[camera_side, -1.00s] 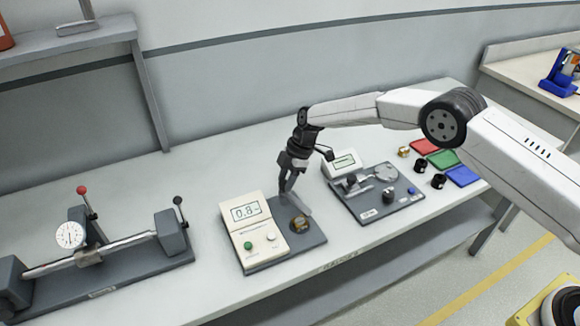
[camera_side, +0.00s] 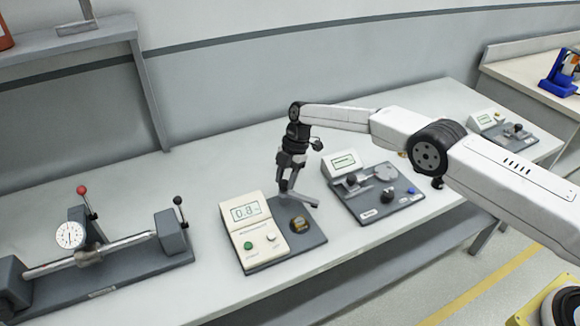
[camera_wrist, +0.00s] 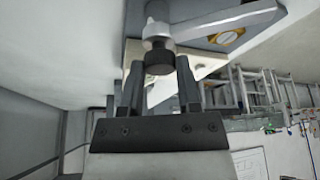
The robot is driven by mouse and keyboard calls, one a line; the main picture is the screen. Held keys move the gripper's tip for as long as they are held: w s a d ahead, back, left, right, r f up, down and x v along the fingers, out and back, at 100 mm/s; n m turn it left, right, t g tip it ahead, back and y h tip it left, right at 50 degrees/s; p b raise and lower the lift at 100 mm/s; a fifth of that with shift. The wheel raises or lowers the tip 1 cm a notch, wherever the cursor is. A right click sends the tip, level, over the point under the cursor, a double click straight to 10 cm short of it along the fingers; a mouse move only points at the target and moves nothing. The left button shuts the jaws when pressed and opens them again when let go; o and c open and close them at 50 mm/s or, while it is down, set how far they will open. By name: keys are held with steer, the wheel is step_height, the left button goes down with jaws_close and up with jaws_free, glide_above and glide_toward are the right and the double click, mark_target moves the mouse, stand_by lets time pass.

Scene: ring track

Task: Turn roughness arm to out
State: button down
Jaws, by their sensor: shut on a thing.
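The roughness tester (camera_side: 244,211) has a cream body with a display reading about 0.8 and a dark grey base plate. Its grey roughness arm (camera_side: 304,198) lies over the back of the plate, behind a brass-coloured ring (camera_side: 299,224) and apart from it in the picture. My gripper (camera_side: 286,186) is at the arm's left end. In the wrist view the pale lever (camera_wrist: 225,22) runs to the right from a post with a black knob (camera_wrist: 158,62). My gripper (camera_wrist: 158,78) has its fingers on either side of this knob, shut on it.
A second instrument (camera_side: 375,196) with a screen and knobs stands close to the right. A shaft bench with a dial gauge (camera_side: 70,235) stands at the left. The bench top (camera_side: 215,175) behind the tester is clear.

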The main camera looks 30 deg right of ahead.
stand_by(0.3)
steer(key=shift+c, duration=1.5)
jaws_free()
steer(key=v, duration=0.7)
steer(key=shift+d+r, duration=0.15)
steer(key=shift+r, duration=0.2)
